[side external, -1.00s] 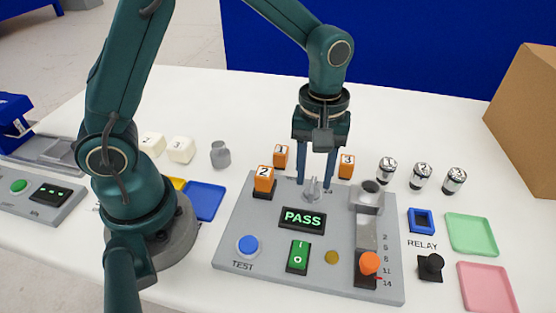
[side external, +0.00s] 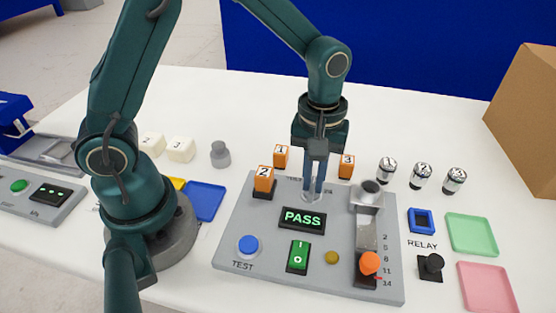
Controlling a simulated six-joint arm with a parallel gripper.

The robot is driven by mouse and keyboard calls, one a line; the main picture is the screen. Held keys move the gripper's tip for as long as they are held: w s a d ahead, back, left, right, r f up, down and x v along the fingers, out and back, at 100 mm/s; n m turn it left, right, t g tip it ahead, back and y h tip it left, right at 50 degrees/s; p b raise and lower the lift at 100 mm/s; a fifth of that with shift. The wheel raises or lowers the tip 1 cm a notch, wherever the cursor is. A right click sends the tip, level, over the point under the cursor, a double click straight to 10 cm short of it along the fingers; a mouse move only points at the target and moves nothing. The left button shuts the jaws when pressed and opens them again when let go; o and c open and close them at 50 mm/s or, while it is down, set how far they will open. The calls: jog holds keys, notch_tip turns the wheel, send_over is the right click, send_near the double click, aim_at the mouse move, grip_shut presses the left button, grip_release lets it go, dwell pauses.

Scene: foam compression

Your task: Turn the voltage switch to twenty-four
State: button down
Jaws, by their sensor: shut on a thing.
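The voltage switch (side external: 312,197) is a small grey knob at the back middle of the grey test panel (side external: 225,238), behind the display (side external: 302,218) that reads PASS. My gripper (side external: 314,190) points straight down over it and is shut on the knob. The fingers hide most of the knob, so I cannot tell where its pointer stands. The voltage markings behind it are too small and too covered to read.
Orange blocks numbered 1 (side external: 281,156), 2 (side external: 264,180) and 3 (side external: 346,166) stand close around my gripper. A lever with an orange knob (side external: 370,264), a green rocker (side external: 299,257) and a blue TEST button (side external: 248,247) are on the panel. Several metal cylinders stand right.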

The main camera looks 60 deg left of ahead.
aim_at(313, 184)
jog(key=m, duration=0.5)
jog(key=shift+m, duration=0.3)
jog(key=m, duration=0.5)
jog(key=shift+m, duration=0.3)
dwell(0.3)
jog(key=c, duration=0.9)
grip_release()
jog(key=shift+r, duration=0.1)
jog(key=shift+r, duration=2.5)
